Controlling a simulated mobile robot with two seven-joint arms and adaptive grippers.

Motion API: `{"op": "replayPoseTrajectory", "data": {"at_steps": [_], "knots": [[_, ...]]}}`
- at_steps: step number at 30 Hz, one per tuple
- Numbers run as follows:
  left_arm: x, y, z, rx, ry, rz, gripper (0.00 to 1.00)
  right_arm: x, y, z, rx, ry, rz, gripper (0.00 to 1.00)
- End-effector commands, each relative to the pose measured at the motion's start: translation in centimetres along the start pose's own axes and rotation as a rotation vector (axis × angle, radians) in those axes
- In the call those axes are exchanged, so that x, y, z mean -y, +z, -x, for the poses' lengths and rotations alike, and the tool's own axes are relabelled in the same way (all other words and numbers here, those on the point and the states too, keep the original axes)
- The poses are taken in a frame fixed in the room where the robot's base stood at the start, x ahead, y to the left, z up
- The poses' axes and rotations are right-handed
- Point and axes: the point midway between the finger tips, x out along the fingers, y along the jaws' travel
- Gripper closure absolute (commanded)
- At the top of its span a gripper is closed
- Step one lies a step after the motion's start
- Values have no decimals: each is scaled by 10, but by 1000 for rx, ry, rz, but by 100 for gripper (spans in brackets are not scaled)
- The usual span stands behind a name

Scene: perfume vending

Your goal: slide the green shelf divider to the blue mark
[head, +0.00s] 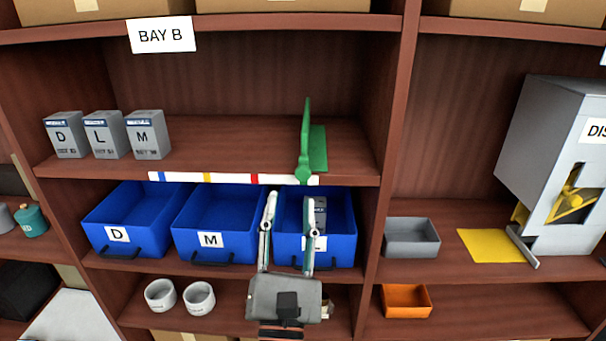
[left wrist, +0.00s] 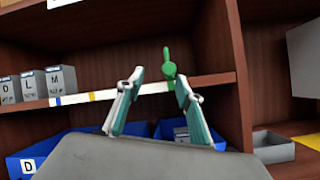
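The green shelf divider (head: 305,150) stands upright near the right end of the middle shelf. Its round front knob (head: 303,175) sits at the shelf's front edge. It also shows in the left wrist view (left wrist: 169,66). A white strip (head: 228,179) along that edge bears the blue mark (head: 154,177) at its left end, then yellow and red marks. The blue mark also shows in the left wrist view (left wrist: 53,101). My left gripper (head: 290,198) is open and empty, its fingers pointing up, just below and in front of the divider. My right gripper is not in view.
Several grey boxes (head: 105,135) marked D, L and M stand at the shelf's left. The shelf between them and the divider is clear. Blue bins (head: 140,225) fill the shelf below. An upright post (head: 397,120) bounds the bay on the right.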

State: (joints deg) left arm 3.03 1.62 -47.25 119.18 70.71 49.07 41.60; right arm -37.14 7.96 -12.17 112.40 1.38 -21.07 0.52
Motion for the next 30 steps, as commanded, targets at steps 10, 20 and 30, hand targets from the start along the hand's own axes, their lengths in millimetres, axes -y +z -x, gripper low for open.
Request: {"op": "replayPoseTrajectory", "data": {"at_steps": [10, 20, 30], "knots": [[17, 8, -19, -100, -10, 369, 64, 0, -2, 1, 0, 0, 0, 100], [18, 4, -68, -98, -9, 363, 64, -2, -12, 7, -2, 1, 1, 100], [19, 0, -86, -100, -9, 363, 64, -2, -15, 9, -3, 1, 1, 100]]}}
